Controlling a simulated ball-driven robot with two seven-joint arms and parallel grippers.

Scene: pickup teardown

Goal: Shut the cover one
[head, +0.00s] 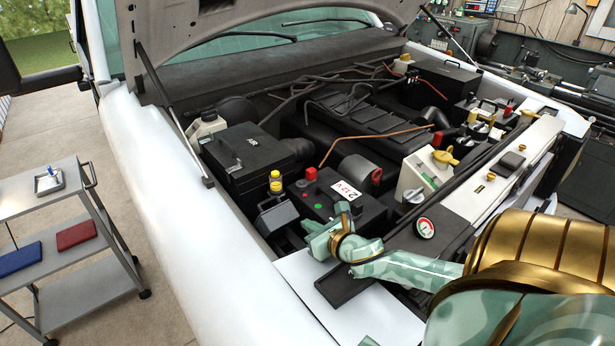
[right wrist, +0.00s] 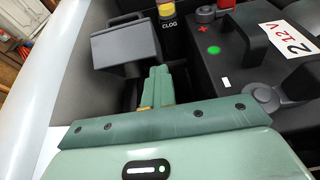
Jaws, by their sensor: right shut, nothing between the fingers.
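No cover in view bears a readable number one. A small dark grey lid-like piece (head: 277,217) stands tilted beside the battery at the left of the engine bay; it also shows in the right wrist view (right wrist: 124,48). I cannot tell if it is the cover in question. My right gripper (head: 316,238) is shut and empty, in front of the battery and just right of this piece. In the right wrist view its closed fingers (right wrist: 158,86) point into the dark gap between the piece and battery.
The battery (head: 340,200) is marked 2 and 12V. A dark shallow tray (head: 343,288) lies on the white front edge. A grey cart (head: 75,290) stands left.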

